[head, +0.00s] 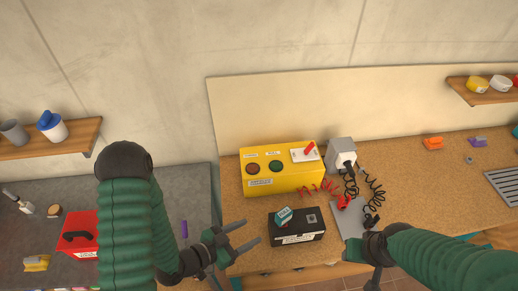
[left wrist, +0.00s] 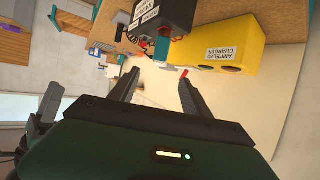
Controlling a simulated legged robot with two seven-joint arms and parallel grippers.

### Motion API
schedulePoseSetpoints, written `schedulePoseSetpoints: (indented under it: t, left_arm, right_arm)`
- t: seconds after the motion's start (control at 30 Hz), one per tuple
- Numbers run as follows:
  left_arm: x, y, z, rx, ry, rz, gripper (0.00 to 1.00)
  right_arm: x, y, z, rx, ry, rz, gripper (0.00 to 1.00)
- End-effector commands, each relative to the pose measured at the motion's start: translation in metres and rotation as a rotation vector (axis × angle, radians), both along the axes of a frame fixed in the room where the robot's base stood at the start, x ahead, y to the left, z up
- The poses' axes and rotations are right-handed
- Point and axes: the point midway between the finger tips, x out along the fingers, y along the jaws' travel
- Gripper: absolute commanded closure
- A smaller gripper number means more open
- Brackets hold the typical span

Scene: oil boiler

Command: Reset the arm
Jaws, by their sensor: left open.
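My left gripper (head: 250,234) is open and empty, just left of a black box (head: 299,238) at the bench's front. In the left wrist view, its two fingers (left wrist: 158,82) are spread with nothing between them; the black box also shows there (left wrist: 168,15). My left arm is raised across the left part of the head view. My right gripper (head: 376,268) is low at the front right, by a grey plate (head: 352,222); its fingers are hard to make out.
A yellow charger box (head: 285,180) with a red switch stands behind the black box, which has a small teal item (head: 284,216) on top. A grey unit (head: 341,153) has coiled cables. A red toolbox (head: 82,232) is at left.

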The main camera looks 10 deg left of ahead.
Motion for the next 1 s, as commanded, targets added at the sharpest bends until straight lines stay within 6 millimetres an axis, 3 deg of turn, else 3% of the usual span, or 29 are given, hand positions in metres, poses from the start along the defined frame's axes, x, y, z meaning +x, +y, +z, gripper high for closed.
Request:
schedulePoseSetpoints:
  t: [0.07, 0.17, 0.3, 0.4, 0.47, 0.6, 0.7, 1.0]
  left_arm:
    - [0.002, 0.002, -0.006, 0.022, 0.01, 0.0, 0.44]
    - [0.013, 0.016, -0.031, 0.136, 0.073, 0.017, 0.44]
    - [0.032, 0.068, -0.07, 0.381, 0.274, 0.169, 0.44]
    - [0.026, 0.102, -0.073, 0.468, 0.455, 0.354, 0.44]
    - [0.013, 0.111, -0.069, 0.47, 0.564, 0.46, 0.44]
    - [-0.027, 0.104, -0.054, 0.4, 0.781, 0.625, 0.44]
    - [-0.045, 0.094, -0.046, 0.356, 0.872, 0.668, 0.44]
    - [-0.052, 0.091, -0.041, 0.344, 0.906, 0.679, 0.44]
  right_arm:
    - [0.0, 0.0, -0.004, 0.0, 0.0, 0.0, 0.59]
    - [0.0, 0.0, -0.022, 0.0, 0.0, 0.0, 0.59]
    - [0.0, 0.0, -0.064, 0.0, 0.0, 0.0, 0.59]
    - [0.0, 0.0, -0.092, 0.0, 0.0, 0.0, 0.59]
    - [0.0, 0.0, -0.106, 0.0, 0.001, 0.0, 0.59]
    - [0.0, 0.0, -0.128, 0.0, 0.0, 0.0, 0.59]
    - [0.0, 0.0, -0.132, 0.0, 0.0, 0.0, 0.59]
    - [0.0, 0.0, -0.129, 0.0, -0.001, 0.0, 0.59]
